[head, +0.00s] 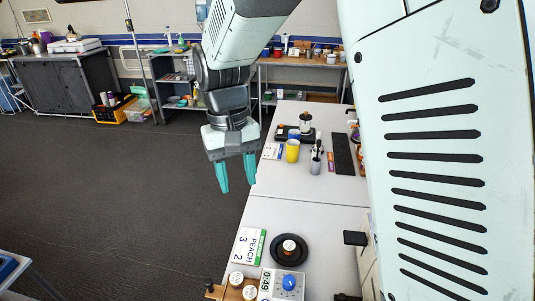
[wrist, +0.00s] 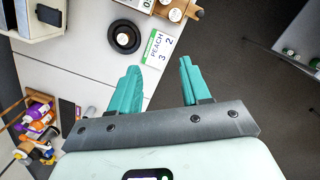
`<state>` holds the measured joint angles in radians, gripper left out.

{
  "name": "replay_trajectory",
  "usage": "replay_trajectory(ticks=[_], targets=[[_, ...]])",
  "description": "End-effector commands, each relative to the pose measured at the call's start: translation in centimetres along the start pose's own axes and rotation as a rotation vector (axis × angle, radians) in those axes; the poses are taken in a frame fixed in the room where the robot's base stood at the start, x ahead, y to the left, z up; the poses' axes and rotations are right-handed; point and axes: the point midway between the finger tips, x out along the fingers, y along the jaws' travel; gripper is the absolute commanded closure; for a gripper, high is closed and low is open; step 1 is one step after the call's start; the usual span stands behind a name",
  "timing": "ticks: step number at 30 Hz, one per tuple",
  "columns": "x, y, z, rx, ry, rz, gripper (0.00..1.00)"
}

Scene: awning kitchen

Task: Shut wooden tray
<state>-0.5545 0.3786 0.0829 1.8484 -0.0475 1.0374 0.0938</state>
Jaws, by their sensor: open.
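A wooden tray (head: 216,292) lies at the bottom edge of the head view, near the table's left edge. It has a dark knob at its left end and white-lidded jars on it. It also shows at the top of the wrist view (wrist: 188,9). Both frames cut part of it off, so I cannot tell how far it stands out. My gripper (head: 237,183) has two teal fingers spread apart with nothing between them. It hangs in the air by the table's left edge, well away from the tray. The wrist view shows the fingers (wrist: 160,72) apart too.
A black round plate (head: 289,250) with a small jar, a PEACH card (head: 248,246) and a white timer with a blue dial (head: 289,284) lie near the tray. Yellow cup (head: 292,151) and other items stand farther back. The table middle is clear. Open floor lies left.

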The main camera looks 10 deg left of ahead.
Motion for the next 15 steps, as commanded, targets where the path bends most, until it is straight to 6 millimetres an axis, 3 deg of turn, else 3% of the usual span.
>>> replay_trajectory(ticks=[7,15], targets=[[-3.1,3.0,2.4,0.062,0.071,-0.001,0.53],[-4.8,4.6,4.2,0.100,0.114,0.000,0.53]])
